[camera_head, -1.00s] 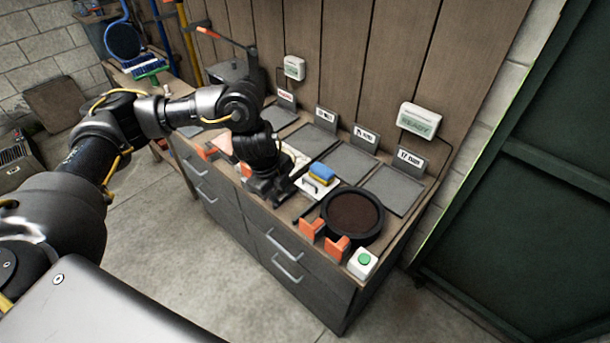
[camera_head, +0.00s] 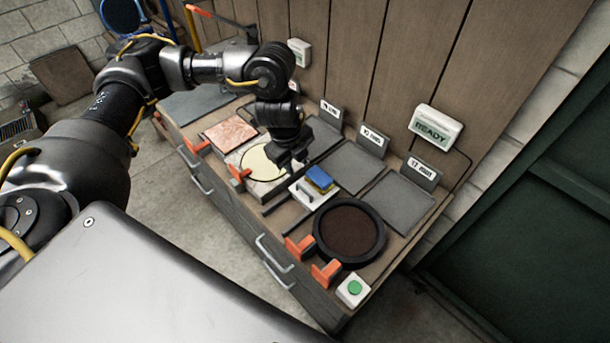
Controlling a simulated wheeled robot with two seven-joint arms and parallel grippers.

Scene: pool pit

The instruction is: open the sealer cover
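No part is clearly marked as the sealer cover, and I cannot tell which one it is. A round black-rimmed unit with a brown disc (camera_head: 349,232) sits at the bench's near right end, beside a white box with a green button (camera_head: 353,289). My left gripper (camera_head: 287,163) points down over the bench, close to a pale block with a yellowish disc (camera_head: 262,163) and left of a white block with a blue pad (camera_head: 319,179). It is dark and small; its finger opening cannot be made out. My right gripper is out of view.
Orange brackets (camera_head: 326,273) stand along the bench's front edge. A pinkish square plate (camera_head: 229,132) lies further left. Grey mats (camera_head: 397,199) with label cards line the back, below a READY display (camera_head: 436,126) on the plank wall. A dark green panel (camera_head: 520,230) stands at right.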

